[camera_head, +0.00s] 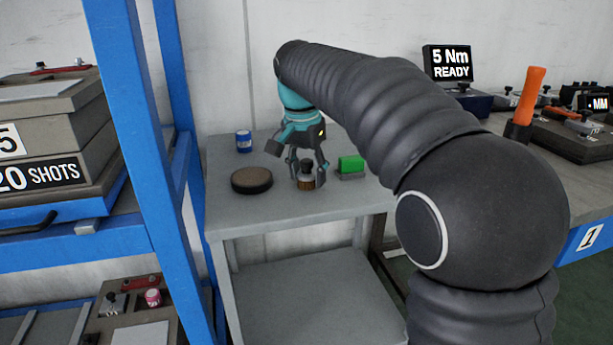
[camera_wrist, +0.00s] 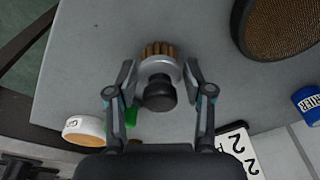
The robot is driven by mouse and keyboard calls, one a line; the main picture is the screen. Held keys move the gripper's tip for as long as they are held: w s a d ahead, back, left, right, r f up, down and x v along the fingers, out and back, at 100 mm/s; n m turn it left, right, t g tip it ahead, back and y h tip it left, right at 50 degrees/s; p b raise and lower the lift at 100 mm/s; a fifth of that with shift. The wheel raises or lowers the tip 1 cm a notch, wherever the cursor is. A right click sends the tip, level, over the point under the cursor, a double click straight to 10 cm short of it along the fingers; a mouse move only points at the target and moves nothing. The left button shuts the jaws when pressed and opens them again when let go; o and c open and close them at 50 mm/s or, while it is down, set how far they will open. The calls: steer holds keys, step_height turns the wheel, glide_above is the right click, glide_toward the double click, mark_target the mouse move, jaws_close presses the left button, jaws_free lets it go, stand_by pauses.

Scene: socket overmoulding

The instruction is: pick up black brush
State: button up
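The black brush (camera_head: 306,170) stands upright on the grey side table, with a black knob handle, a silver collar and brown bristles. It also shows in the wrist view (camera_wrist: 158,92), between the two fingers. My gripper (camera_head: 308,165) is above the table, pointing down, with one finger on each side of the brush. In the wrist view my gripper (camera_wrist: 161,76) looks open, its fingertips close beside the silver collar with narrow gaps. No clear grip on the brush shows.
A round brown-topped disc (camera_head: 252,180) lies left of the brush. A green block (camera_head: 351,164) is close on the right. A blue can (camera_head: 243,141) stands at the back left of the table (camera_head: 290,211). A blue rack post (camera_head: 160,150) rises to the left.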

mark_target(310, 159)
steer(key=c, duration=0.7)
steer(key=shift+o, duration=0.2)
steer(key=shift+r, duration=0.4)
step_height(310, 159, up, 4)
steer(key=shift+d+f+p, duration=0.1)
steer(key=shift+d+p, duration=0.05)
steer(key=shift+p, duration=0.35)
steer(key=d+r, duration=0.6)
steer(key=d, duration=0.5)
steer(key=shift+d+r+p, duration=0.2)
steer(key=shift+p, duration=0.25)
